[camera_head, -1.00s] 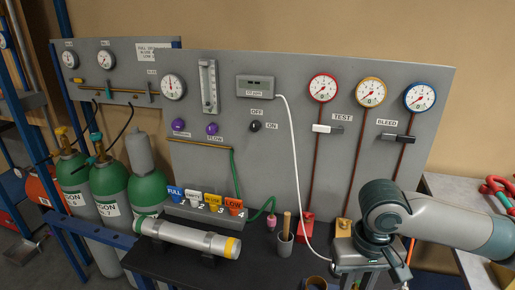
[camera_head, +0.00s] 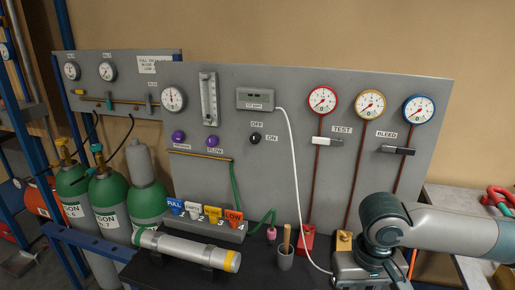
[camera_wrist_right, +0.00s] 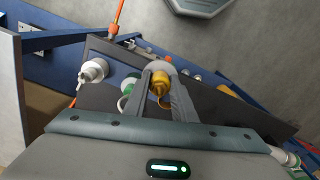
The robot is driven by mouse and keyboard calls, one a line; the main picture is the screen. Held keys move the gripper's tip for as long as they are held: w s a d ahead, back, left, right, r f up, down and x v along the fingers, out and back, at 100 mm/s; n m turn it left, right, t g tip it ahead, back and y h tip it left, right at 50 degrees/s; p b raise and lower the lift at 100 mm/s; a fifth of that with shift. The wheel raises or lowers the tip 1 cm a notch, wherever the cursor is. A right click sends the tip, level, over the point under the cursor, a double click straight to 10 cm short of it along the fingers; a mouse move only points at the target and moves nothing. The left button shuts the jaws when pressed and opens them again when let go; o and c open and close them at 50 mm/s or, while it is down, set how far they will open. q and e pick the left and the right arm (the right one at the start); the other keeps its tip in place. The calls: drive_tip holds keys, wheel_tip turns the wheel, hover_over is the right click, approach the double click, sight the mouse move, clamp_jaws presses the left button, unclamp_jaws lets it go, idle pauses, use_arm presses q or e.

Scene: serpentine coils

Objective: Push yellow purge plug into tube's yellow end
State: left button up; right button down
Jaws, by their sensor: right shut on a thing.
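The silver tube (camera_head: 187,247) lies in a cradle at the bench front in the head view. A yellow band marks its right end (camera_head: 232,261) and a green band its left end. In the wrist view, my right gripper (camera_wrist_right: 160,95) is shut on the yellow purge plug (camera_wrist_right: 160,79), between its fingertips. In the head view my right gripper's body (camera_head: 368,268) is at the lower right, to the right of the tube and apart from it. Its fingertips and the plug are hidden there. My left gripper is not in view.
A row of coloured tags (camera_head: 205,213) stands behind the tube. A grey cup (camera_head: 285,257) holding a wooden handle stands between tube and right arm. A white cable (camera_head: 295,170) hangs from the panel to the bench. Green gas cylinders (camera_head: 110,205) stand at left.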

drive_tip(key=shift+a+r, duration=0.1)
drive_tip(key=shift+a, duration=0.05)
idle(0.5)
drive_tip(key=w+a+r+n, duration=0.2)
drive_tip(key=a+r+n, duration=0.2)
drive_tip(key=a, duration=0.3)
drive_tip(key=w+a+r+n, duration=0.2)
drive_tip(key=a+r+n, duration=0.2)
drive_tip(key=a+r, duration=0.2)
drive_tip(key=shift+w+a, duration=0.25)
drive_tip(key=shift+a, duration=0.15)
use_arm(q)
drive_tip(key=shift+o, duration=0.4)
